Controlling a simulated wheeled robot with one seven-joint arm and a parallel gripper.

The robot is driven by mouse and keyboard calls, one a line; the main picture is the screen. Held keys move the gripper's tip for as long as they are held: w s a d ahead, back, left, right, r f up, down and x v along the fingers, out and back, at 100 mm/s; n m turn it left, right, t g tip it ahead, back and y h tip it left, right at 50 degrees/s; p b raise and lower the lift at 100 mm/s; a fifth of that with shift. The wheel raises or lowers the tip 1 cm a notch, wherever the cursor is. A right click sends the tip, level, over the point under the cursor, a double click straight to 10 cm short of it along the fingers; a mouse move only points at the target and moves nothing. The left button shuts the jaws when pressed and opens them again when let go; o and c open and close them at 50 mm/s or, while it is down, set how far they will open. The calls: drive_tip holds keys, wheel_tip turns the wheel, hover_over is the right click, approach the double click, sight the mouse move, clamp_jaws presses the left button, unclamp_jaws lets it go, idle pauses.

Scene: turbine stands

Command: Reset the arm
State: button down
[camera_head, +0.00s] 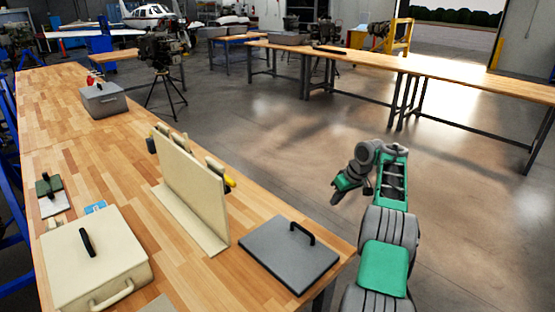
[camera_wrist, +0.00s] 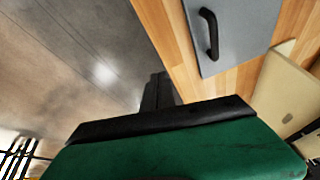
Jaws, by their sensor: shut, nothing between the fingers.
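My arm, green and grey, rises at the right of the head view and bends over at its top. My gripper (camera_head: 336,198) hangs at the end of it, over the open floor to the right of the wooden workbench (camera_head: 120,148). In the wrist view the dark fingers of my gripper (camera_wrist: 158,92) are together and hold nothing. They are apart from the bench and touch nothing that I can see.
A grey lidded panel (camera_head: 290,252) with a black handle lies at the bench's near right edge. Left of it stand a cream upright board (camera_head: 192,195) and a cream case (camera_head: 95,262). A grey box (camera_head: 104,100) sits farther back. The floor (camera_head: 270,115) beside the bench is clear.

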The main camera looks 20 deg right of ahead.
drive_tip(key=w+a+r+b, duration=0.1)
drive_tip(key=w+a+r, duration=0.1)
drive_tip(key=a+r, duration=0.75)
drive_tip(key=s+a+r+b, duration=0.1)
drive_tip(key=s+a+r, duration=0.15)
drive_tip(key=a, duration=0.55)
drive_tip(key=s+a+r, duration=0.2)
drive_tip(key=s+a, duration=0.2)
drive_tip(key=a, duration=0.4)
drive_tip(key=s+a+f+m+h+b, duration=0.1)
drive_tip(key=s+a+f+b, duration=0.1)
drive_tip(key=s+a, duration=0.9)
drive_tip(key=s+a+f, duration=0.1)
drive_tip(key=s+f, duration=0.5)
drive_tip(key=s, duration=0.6)
drive_tip(key=shift+m+t+h, duration=0.3)
drive_tip(key=shift+h, duration=0.1)
